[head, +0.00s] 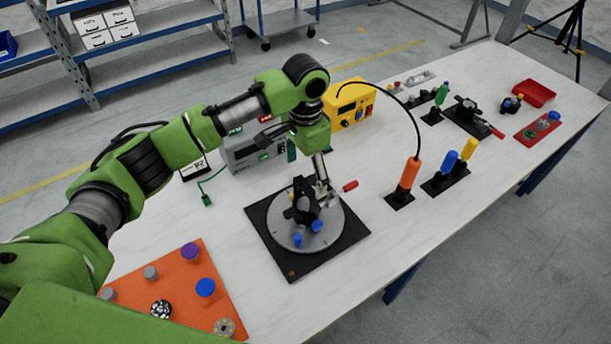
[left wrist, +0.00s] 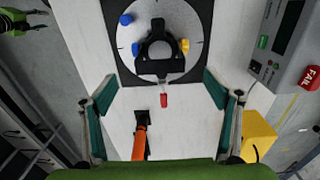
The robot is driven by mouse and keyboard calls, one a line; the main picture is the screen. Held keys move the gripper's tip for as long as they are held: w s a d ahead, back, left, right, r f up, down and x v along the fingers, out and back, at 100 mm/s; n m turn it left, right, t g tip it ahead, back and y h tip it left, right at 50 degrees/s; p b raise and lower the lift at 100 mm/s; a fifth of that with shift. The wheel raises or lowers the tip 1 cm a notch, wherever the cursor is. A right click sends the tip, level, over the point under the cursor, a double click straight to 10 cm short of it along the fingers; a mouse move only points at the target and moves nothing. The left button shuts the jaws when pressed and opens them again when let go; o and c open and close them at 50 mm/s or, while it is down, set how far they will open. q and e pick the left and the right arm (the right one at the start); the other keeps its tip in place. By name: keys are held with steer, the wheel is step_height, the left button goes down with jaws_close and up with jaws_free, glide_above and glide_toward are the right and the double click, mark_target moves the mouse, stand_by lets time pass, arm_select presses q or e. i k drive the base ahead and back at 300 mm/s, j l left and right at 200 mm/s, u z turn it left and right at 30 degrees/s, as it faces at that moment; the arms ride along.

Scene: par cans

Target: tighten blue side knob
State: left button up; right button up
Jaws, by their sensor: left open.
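A black lamp bracket (head: 304,203) stands on a round grey plate (head: 285,236) on a black base; it also shows in the left wrist view (left wrist: 160,66). A blue side knob (head: 317,226) is on its near side, seen at its left in the left wrist view (left wrist: 135,49). A yellow side knob (left wrist: 184,46) is opposite. Another blue knob-like piece (head: 297,240) lies near the plate's edge, also in the left wrist view (left wrist: 126,19). My left gripper (head: 308,170) is open above the bracket, its teal fingers wide apart and empty.
A red-handled part (head: 350,185) projects right of the plate. An orange-handled screwdriver (head: 408,174) stands farther right. A grey box (head: 250,150) and yellow box (head: 350,105) stand behind. An orange board (head: 185,285) with knobs lies front left.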

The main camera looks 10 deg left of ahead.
mark_target(316, 225)
steer(key=k+l, duration=0.15)
steer(key=k, duration=0.35)
steer(key=k+l, duration=0.15)
steer(key=k, duration=0.35)
steer(key=k+l, duration=0.15)
steer(key=k, duration=0.35)
